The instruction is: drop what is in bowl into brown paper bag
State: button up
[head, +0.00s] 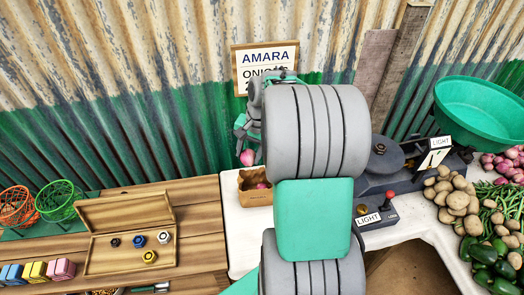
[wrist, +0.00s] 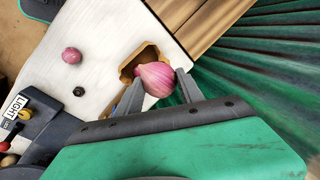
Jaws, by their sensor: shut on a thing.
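My gripper (wrist: 158,80) is shut on a pink-purple onion (wrist: 157,79), held between its two fingertips. In the head view my gripper (head: 246,138) hangs with the onion (head: 247,157) above the brown paper bag (head: 254,198). The open bag (wrist: 127,70) also shows in the wrist view, just behind the held onion. Something pink shows inside the bag in the head view. A green bowl (head: 483,112) stands at the right; its visible inside looks empty. My arm hides part of the counter.
Another onion (wrist: 72,55) and a small black knob-like thing (wrist: 78,91) are on the white counter (wrist: 100,30). A dark scale (head: 405,178) stands to the right. Potatoes (head: 457,200) lie further right. A wooden box (head: 130,262) is on the left table. The corrugated wall (head: 170,130) is behind.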

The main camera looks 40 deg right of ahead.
jog(key=s+d+f+m+b, duration=0.1)
jog(key=d+f+m+b, duration=0.1)
jog(key=d+f+b, duration=0.2)
notch_tip(320, 180, down, 4)
jog(key=shift+r+h+b, duration=0.25)
jog(key=shift+h+b, duration=0.05)
jog(key=shift+b, duration=0.3)
jog(key=o, duration=1.5)
jog(key=shift+d, duration=0.1)
jog(key=shift+r, duration=0.15)
jog(key=r, duration=0.2)
jog(key=s+r, duration=0.1)
jog(key=r, duration=0.4)
jog(key=shift+s+d+r, duration=0.2)
jog(key=shift+s+d, duration=0.1)
